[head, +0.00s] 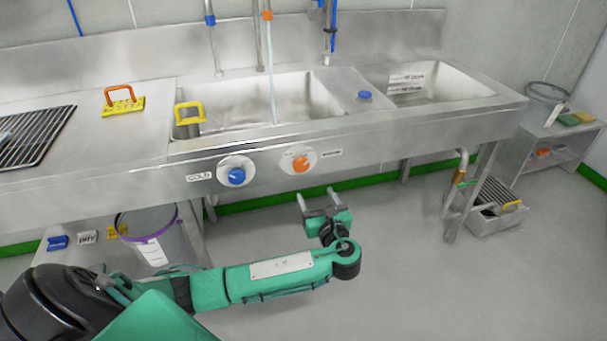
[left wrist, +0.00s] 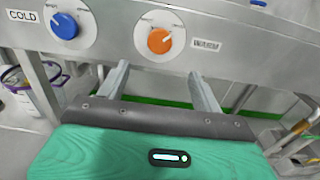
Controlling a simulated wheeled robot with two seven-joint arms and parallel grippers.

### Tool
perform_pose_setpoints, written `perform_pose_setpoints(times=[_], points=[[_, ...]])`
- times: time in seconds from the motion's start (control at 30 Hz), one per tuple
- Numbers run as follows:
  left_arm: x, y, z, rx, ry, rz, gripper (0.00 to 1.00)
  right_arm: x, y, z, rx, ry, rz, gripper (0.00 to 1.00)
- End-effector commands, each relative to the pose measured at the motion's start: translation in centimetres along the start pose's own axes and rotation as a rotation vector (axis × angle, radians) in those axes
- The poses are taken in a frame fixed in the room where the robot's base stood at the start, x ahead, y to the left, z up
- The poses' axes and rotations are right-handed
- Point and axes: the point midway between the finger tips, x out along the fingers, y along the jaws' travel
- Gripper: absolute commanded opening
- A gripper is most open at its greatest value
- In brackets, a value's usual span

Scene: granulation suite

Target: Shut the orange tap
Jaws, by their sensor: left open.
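The orange tap (head: 301,164) is a round knob on a white dial on the sink's front panel. It also shows in the left wrist view (left wrist: 159,41), above and between my fingers. A stream of water (head: 271,80) falls from the orange-collared spout (head: 266,15) into the left basin. A blue knob (head: 236,176) beside a "COLD" label sits left of the orange one. My left gripper (head: 318,197) is open and empty, below the orange tap and apart from it. Its two fingers also show in the left wrist view (left wrist: 160,85). My right gripper is not in view.
The steel sink's front panel (head: 110,190) spans the view above my arm. A bucket with a purple band (head: 148,240) stands below at left. A drain pipe (head: 460,170) and sink leg are at right. The floor (head: 400,280) around my gripper is clear.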

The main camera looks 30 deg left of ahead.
Motion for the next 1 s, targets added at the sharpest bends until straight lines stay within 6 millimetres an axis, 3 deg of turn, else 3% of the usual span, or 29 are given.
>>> perform_pose_setpoints(times=[0.5,0.7,1.0], points=[[10.3,0.1,-0.1,-0.002,0.002,0.003,0.67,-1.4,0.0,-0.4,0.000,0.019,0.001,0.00],[12.2,0.0,-0.1,-0.001,0.003,0.000,0.67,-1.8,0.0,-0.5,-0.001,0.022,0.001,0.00],[12.6,0.0,-0.1,-0.002,0.004,0.000,0.67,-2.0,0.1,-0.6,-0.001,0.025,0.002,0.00]])
